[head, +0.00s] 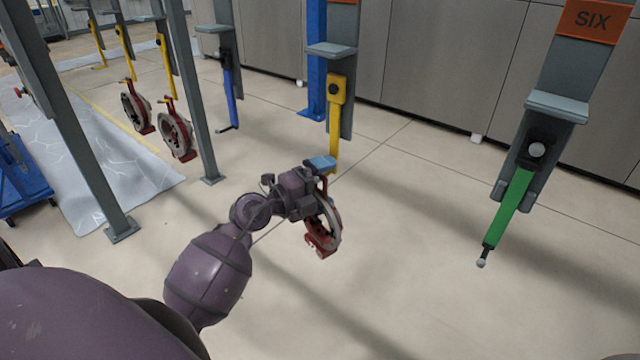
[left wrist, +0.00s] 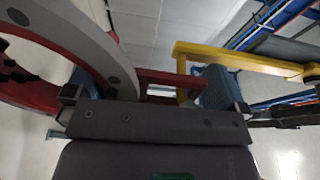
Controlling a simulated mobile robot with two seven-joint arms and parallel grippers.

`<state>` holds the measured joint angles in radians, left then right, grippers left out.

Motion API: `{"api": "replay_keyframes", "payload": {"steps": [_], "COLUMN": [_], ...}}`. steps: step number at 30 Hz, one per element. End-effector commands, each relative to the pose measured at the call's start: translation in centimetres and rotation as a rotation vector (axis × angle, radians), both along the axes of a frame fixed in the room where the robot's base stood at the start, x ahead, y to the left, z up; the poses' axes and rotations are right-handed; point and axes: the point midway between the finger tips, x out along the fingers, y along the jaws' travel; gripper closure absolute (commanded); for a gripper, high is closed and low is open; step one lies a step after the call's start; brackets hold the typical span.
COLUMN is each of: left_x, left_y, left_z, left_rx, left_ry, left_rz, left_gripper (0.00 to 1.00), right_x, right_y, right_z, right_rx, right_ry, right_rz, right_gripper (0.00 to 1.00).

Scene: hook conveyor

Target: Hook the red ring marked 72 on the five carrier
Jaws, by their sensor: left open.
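A red and grey ring (head: 325,232) hangs beside my left gripper (head: 318,172), just below the lower end of a yellow hook (head: 335,115) in the head view. In the left wrist view the ring (left wrist: 75,45) fills the upper left. Its red top bar runs between the blue-padded fingers of my left gripper (left wrist: 150,92), which are apart. The bar meets the yellow hook (left wrist: 235,58) near the right finger; whether it rests on the hook is unclear. The ring's number and this carrier's name plate are not readable. My right gripper is not in view.
To the right stands the carrier marked SIX (head: 592,18) with a green hook (head: 510,210). A blue hook (head: 231,95) is to the left. Two more red rings hang on yellow hooks farther left, including this ring (head: 176,135). A grey post (head: 85,140) stands at left.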

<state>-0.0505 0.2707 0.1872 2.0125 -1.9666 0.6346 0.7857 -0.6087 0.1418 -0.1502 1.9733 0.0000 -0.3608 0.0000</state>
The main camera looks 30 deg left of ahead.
Motion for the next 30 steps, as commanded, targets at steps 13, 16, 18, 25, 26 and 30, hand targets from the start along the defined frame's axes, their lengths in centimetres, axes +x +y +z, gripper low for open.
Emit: {"api": "replay_keyframes", "payload": {"steps": [13,16,18,25,26,30], "left_x": [-7.1,-8.6,-9.5,-11.1,-11.1,-11.2], "left_y": [2.8,3.5,3.8,4.4,4.4,4.5], "left_z": [0.1,0.2,0.3,0.4,0.4,0.5], "left_rx": [0.000,0.000,0.001,0.001,0.001,0.000], "left_ry": [-0.005,-0.008,-0.008,-0.011,-0.011,-0.012], "left_rz": [0.003,0.004,0.004,0.004,0.004,0.004], "left_gripper": [0.00,0.00,0.00,0.00,0.00,0.00], "right_x": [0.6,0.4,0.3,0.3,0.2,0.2], "right_y": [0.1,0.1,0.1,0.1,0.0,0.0], "right_z": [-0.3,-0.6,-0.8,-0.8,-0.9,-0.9], "right_rx": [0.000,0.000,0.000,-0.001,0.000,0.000], "right_ry": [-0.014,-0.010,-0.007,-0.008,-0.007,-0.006], "right_rz": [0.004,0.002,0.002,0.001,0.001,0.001], "right_gripper": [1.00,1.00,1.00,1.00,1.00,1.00]}}
